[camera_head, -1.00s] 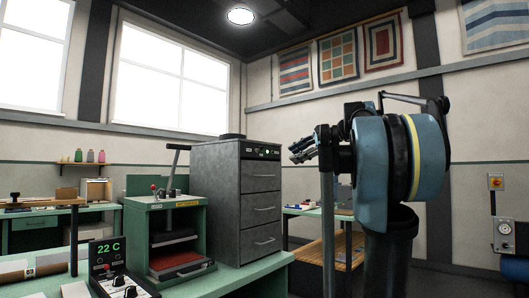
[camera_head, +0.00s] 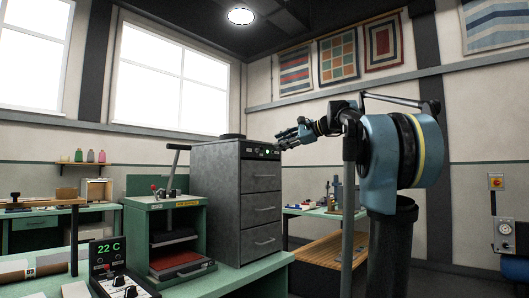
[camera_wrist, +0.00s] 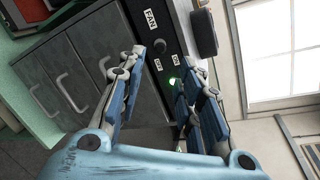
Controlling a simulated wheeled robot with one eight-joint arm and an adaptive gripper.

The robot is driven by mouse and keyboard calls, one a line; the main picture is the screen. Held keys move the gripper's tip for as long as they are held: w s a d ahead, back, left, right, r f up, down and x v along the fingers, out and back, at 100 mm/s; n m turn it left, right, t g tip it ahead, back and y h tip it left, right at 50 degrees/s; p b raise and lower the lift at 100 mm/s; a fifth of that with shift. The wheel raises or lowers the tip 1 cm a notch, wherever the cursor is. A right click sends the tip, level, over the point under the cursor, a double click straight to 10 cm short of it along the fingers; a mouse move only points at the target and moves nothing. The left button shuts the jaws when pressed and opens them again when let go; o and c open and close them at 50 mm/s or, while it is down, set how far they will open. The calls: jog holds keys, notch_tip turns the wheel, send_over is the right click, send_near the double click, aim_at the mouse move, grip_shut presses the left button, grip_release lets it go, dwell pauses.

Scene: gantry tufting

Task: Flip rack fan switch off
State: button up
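The rack is a grey drawer cabinet (camera_head: 215,190) with a dark control panel (camera_head: 258,151) along its top front edge. In the wrist view the panel (camera_wrist: 150,40) carries a FAN label (camera_wrist: 150,18), a small rounded grey part (camera_wrist: 160,46) that looks like the switch, and small OFF/ON labels below it. A green lamp (camera_wrist: 174,82) is lit. My gripper (camera_wrist: 160,68) is open and empty, its fingers apart on either side of the panel's switch area. In the head view my gripper (camera_head: 282,142) is at the panel's right end; contact cannot be told.
A green press (camera_head: 175,230) and a controller reading 22 C (camera_head: 112,270) stand left of the cabinet on the green bench (camera_head: 262,272). A side table with tools (camera_head: 300,211) stands behind. Open floor lies right of the cabinet.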

jog(key=x, duration=0.9)
jog(key=shift+a, duration=0.1)
grip_shut()
